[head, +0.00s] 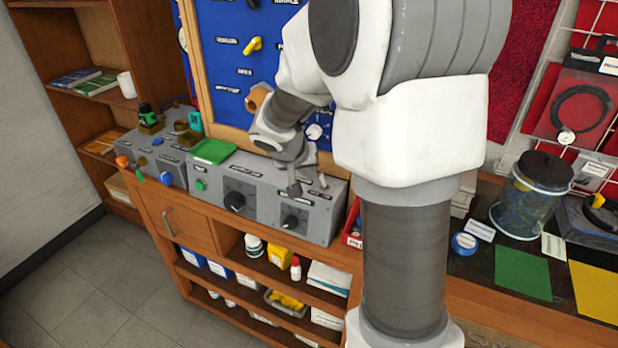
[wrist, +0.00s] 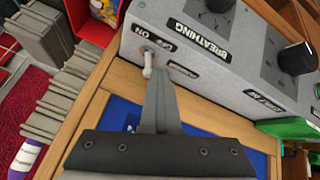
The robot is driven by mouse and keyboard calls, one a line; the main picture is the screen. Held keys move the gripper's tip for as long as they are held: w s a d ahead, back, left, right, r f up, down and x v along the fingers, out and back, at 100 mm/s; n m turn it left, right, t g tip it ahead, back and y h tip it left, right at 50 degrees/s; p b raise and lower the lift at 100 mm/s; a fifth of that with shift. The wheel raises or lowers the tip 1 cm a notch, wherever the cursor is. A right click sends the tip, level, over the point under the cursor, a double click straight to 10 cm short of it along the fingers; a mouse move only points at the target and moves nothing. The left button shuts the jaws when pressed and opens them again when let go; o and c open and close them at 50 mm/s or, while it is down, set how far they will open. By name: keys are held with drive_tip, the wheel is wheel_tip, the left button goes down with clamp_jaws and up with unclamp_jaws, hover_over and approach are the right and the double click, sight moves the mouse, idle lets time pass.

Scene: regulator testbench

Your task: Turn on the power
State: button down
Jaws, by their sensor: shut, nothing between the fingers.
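A small light toggle switch (wrist: 148,64) stands on the grey test box (wrist: 195,45), beside ON and OFF labels, in the wrist view. The word BREATHING is printed on a larger label nearby. I cannot tell which way the lever is set. My gripper (wrist: 160,85) is shut and empty. Its fingertips are right beside the lever; I cannot tell whether they touch it. In the head view my gripper (head: 294,188) is over the right end of the test box (head: 262,208), which has two black dials on its front. A small lever (head: 323,181) shows just right of the fingertips.
A green tray (head: 212,151) lies on top at the box's left. Another grey panel with coloured knobs (head: 165,178) stands further left. The blue tool board (head: 235,60) rises behind. A clear jar (head: 530,195) stands on the bench at right. Grey books or blocks stand beside the box.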

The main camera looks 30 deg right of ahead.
sight(323, 178)
drive_tip(key=shift+s+d+m+t+y+b, duration=0.35)
drive_tip(key=shift+t+b, duration=0.25)
drive_tip(key=shift+b, duration=0.65)
drive_tip(key=shift+s+d+r+t+y+b, duration=0.15)
drive_tip(key=shift+s+d+t+y+b, duration=0.15)
drive_tip(key=shift+t+y, duration=0.2)
drive_tip(key=shift+s+m, duration=0.15)
drive_tip(key=shift+m, duration=0.1)
drive_tip(key=shift+s+d+m+t+y+b, duration=0.25)
drive_tip(key=shift+s+m+t+y+b, duration=0.15)
drive_tip(key=shift+t, duration=0.2)
drive_tip(key=shift+s+d+b, duration=0.2)
drive_tip(key=shift+s+b, duration=0.05)
drive_tip(key=shift+b, duration=0.05)
drive_tip(key=shift+w+r, duration=0.1)
drive_tip(key=shift+r, duration=0.05)
drive_tip(key=shift+r+p, duration=0.65)
drive_tip(key=shift+r, duration=0.1)
